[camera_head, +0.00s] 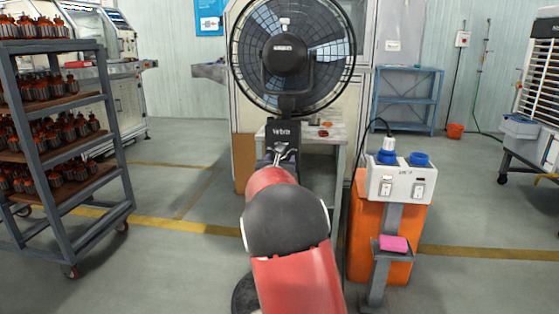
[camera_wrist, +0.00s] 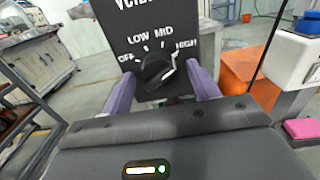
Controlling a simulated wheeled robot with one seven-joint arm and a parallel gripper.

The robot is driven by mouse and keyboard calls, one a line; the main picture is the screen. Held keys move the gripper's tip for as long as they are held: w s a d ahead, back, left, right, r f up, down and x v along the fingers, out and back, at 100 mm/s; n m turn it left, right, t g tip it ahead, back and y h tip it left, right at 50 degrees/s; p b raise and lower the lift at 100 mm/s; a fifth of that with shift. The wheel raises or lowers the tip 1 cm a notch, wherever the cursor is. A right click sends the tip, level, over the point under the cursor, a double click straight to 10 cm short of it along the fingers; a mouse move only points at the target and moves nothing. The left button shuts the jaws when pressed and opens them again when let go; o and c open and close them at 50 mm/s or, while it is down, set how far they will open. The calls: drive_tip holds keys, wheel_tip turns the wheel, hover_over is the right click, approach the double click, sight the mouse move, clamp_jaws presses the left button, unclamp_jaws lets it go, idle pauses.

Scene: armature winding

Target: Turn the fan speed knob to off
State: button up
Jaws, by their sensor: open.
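The fan speed knob (camera_wrist: 155,71) is black and sits on the black control box (camera_wrist: 133,20), below the labels OFF, LOW, MID and HIGH. A white mark on the knob's right side appears to point toward HIGH. In the wrist view my gripper (camera_wrist: 161,72) is open, with one purple finger on each side of the knob and gaps that look clear. I cannot tell how deep the fingers reach. In the head view the fan (camera_head: 284,54) stands above its box (camera_head: 284,130). My gripper (camera_head: 284,151) is just below the box, and the knob is hidden.
A rack of armatures (camera_head: 75,145) stands at the left. A white switch box with blue sockets (camera_head: 402,183) stands at the right before an orange cabinet (camera_head: 419,247), with a pink block (camera_head: 393,243) below. A table (camera_head: 340,131) is behind the fan.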

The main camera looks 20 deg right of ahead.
drive_tip(key=c, duration=1)
drive_tip(key=shift+o, duration=0.2)
